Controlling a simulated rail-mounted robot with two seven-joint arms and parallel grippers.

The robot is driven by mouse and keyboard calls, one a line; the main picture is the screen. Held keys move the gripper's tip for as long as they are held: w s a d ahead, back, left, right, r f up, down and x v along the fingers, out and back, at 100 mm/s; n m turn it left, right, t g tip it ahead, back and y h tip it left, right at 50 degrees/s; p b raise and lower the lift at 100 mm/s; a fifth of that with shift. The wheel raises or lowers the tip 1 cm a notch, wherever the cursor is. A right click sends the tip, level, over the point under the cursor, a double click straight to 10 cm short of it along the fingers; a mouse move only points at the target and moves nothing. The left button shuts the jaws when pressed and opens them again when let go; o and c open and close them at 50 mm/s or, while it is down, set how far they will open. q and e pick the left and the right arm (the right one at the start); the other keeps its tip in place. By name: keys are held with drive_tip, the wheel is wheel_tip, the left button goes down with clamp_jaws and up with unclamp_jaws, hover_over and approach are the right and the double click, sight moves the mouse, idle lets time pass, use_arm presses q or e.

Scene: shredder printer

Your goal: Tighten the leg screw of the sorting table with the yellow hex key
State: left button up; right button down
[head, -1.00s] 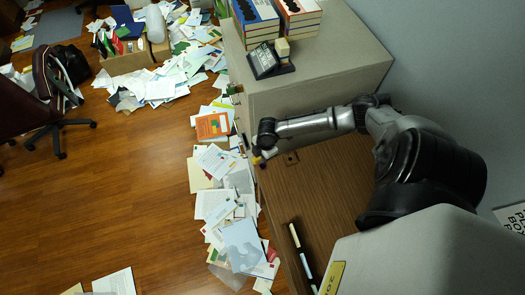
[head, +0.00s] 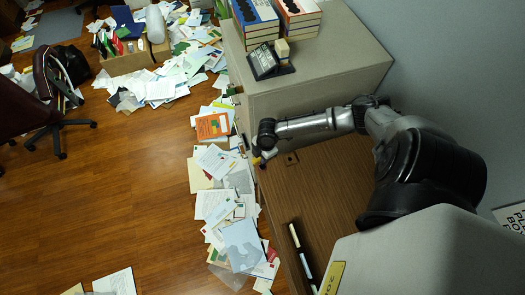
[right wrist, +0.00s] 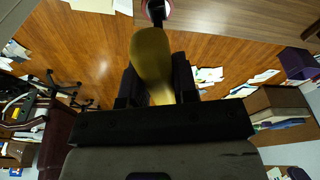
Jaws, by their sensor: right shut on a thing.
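The sorting table appears to be the brown wood-grain surface (head: 325,195) in the middle right of the head view. My right gripper (head: 262,156) is at its left edge, small and partly hidden by my arm. A bit of yellow shows there. In the right wrist view my right gripper (right wrist: 158,88) is shut on the yellow hex key (right wrist: 152,58). The key extends up the picture toward a small dark, round part (right wrist: 156,10) with a red and white rim. I cannot tell whether this is the leg screw or whether the key is seated in it. My left gripper is out of view.
A grey cabinet (head: 330,70) with stacked books (head: 254,20) and a dark desk item (head: 268,62) stands beside the table. Pens (head: 300,250) lie on the table. Papers (head: 235,205) cover the floor along its left side. The wooden floor (head: 110,190) is open farther left.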

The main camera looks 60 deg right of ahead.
drive_tip(key=shift+f, duration=0.2)
drive_tip(key=shift+f+b, duration=0.35)
drive_tip(key=shift+f+b, duration=0.4)
drive_tip(key=shift+f, duration=0.2)
drive_tip(key=shift+r, duration=0.1)
idle(0.3)
